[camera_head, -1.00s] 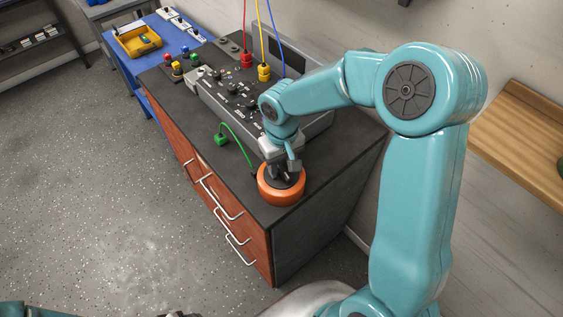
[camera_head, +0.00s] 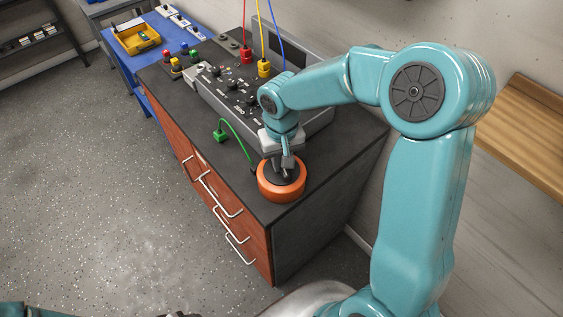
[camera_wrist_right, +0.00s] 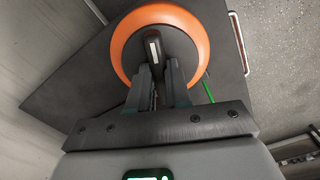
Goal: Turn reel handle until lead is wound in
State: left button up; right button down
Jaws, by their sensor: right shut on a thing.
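The orange reel (camera_head: 268,190) with a dark hub sits on the near right corner of the dark cabinet top. It fills the upper middle of the right wrist view (camera_wrist_right: 197,25). My right gripper (camera_head: 287,165) is over the hub, shut on the reel handle (camera_wrist_right: 153,45), a dark upright piece with a pale strip. The green lead (camera_head: 236,139) runs from the reel's left side in an arc to a green plug (camera_head: 220,135) lying on the top. A short piece of the lead shows beside the reel in the wrist view. My left gripper is not in view.
A grey control console (camera_head: 240,105) with knobs stands behind the reel, with red, yellow and blue leads rising from it. A blue bench (camera_head: 122,62) carries a yellow tray (camera_head: 138,40). A wooden shelf (camera_head: 525,130) is at the right.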

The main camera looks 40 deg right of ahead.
jog(key=m+b, duration=0.2)
jog(key=shift+f+m, duration=0.2)
jog(key=shift+m, duration=0.2)
jog(key=m+b, duration=0.2)
jog(key=shift+m, duration=0.4)
jog(key=m+b, duration=0.2)
jog(key=m, duration=0.3)
jog(key=shift+r+b, duration=0.15)
jog(key=shift+b, duration=0.15)
jog(key=m+b, duration=0.1)
jog(key=m, duration=0.3)
jog(key=shift+m+b, duration=0.3)
jog(key=shift+m, duration=0.1)
jog(key=shift+r+m+b, duration=0.1)
jog(key=shift+m+b, duration=0.45)
jog(key=shift+m, duration=1.65)
jog(key=c, duration=1.1)
grip_release()
jog(key=shift+o, duration=0.2)
